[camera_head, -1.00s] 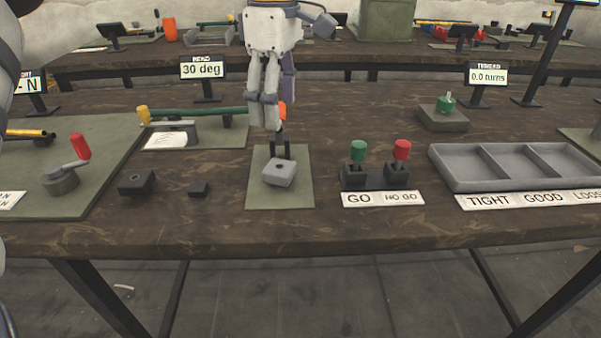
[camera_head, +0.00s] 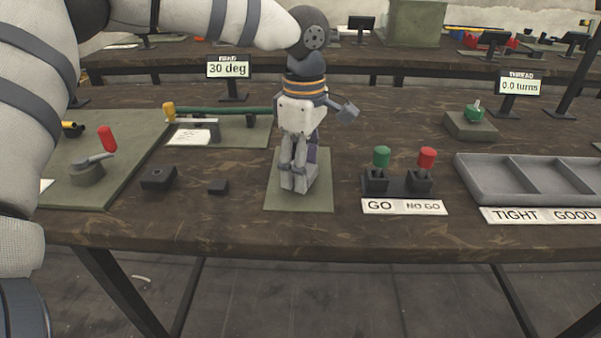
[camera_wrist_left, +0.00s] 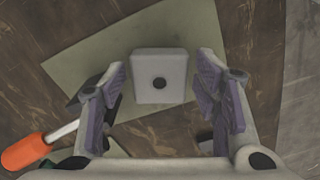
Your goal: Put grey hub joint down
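The grey hub joint (camera_wrist_left: 160,75) is a light grey square block with a dark round hole in its middle. In the left wrist view it sits over the green mat (camera_wrist_left: 90,62), between my left gripper's spread fingers, with a narrow gap on each side. The left gripper (camera_head: 297,182) is open and points down over the mat, which also shows in the head view (camera_head: 310,200). There the fingers largely hide the block, and whether it touches the mat is hard to tell. My right gripper is not in view.
The GO and NO GO stand with green (camera_head: 381,157) and red (camera_head: 427,158) knobs is right of the mat. A grey sorting tray (camera_head: 475,190) lies farther right. Two small dark blocks (camera_head: 158,178) (camera_head: 218,187) are to the left. An orange-handled tool (camera_wrist_left: 25,151) shows in the wrist view.

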